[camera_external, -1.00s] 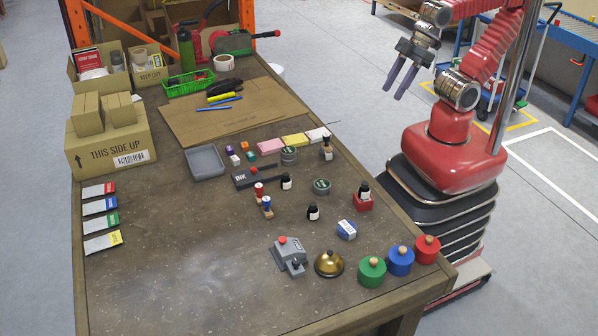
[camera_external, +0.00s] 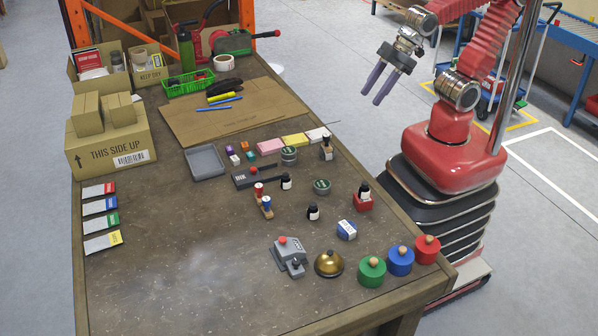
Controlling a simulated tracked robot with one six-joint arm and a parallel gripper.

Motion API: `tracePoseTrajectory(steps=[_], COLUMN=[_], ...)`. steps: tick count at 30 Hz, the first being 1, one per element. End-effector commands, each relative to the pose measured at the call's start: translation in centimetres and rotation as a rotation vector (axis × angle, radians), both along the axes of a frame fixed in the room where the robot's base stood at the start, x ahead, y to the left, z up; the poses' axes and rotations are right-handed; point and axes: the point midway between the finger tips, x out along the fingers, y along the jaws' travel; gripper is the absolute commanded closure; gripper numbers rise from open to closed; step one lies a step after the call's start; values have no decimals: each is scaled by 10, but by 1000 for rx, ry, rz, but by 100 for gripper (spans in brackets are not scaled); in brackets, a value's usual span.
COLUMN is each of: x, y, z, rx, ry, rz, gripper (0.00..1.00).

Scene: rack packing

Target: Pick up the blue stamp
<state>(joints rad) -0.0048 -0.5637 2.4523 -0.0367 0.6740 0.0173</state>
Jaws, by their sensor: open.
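A small stamp with a blue handle (camera_external: 267,203) stands near the middle of the table (camera_external: 190,285), right in front of a similar stamp with a red handle (camera_external: 259,188). Both seem to be on a small wooden stand, whose detail is too small to tell. My gripper (camera_external: 371,98) is open and empty, with its two purple fingers pointing down and left. It is high up, beyond the table's right edge in the picture, well apart from the blue stamp.
Small dark bottles (camera_external: 286,182), round tins (camera_external: 321,186) and an ink box (camera_external: 243,179) stand close around the stamps. A grey device (camera_external: 291,262), a brass bell (camera_external: 328,263) and a blue knobbed pot (camera_external: 400,262) stand in front.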

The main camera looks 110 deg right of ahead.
Motion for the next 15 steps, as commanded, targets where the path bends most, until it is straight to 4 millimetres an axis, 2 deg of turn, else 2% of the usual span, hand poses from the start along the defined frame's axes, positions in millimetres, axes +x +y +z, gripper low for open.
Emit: tracePoseTrajectory(steps=[3, 15], x=[30, 125], y=[0, 4], z=[-7, -35], rx=[-8, -25], ry=[-29, -150], rz=[5, 37], gripper=[56, 56])
